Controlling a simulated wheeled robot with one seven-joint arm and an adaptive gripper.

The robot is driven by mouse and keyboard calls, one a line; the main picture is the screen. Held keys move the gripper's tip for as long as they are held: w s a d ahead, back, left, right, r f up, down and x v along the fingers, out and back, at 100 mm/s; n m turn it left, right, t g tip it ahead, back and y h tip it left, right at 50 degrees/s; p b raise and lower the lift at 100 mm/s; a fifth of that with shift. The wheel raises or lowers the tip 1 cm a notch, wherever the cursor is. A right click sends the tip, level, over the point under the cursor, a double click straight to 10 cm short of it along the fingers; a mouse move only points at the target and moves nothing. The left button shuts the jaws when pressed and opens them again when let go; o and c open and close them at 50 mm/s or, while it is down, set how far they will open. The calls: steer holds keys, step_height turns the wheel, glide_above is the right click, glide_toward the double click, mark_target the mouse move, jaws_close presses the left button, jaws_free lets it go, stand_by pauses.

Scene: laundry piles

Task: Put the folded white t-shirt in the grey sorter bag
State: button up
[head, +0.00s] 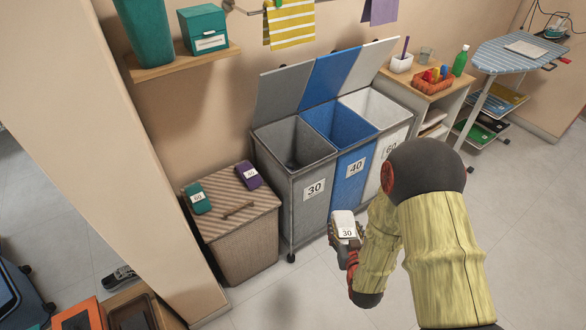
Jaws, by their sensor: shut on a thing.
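A folded white t-shirt (345,222) with a "30" tag is held in my gripper (345,240), which is shut on it. It is in the air in front of the sorter, just right of the grey section's front. The grey sorter bag (296,138) is the left of three sections, its lid (281,92) raised and a "30" label (314,188) on its front. The visible part of its inside looks empty; its floor is partly hidden. My gripper is lower in the picture than the bag's opening and apart from it. My arm covers the floor to the right.
The blue (340,122) and white (374,106) bags adjoin the grey one, lids raised. Left of it, a wicker hamper (238,248) carries folded teal (198,197) and purple (249,175) items. A shelf unit (436,92) and ironing board (520,52) stand right.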

mark_target(346, 225)
step_height(346, 225, up, 8)
steer(key=p, duration=0.7)
steer(key=shift+f, duration=0.1)
steer(key=shift+f, duration=0.1)
stand_by(0.3)
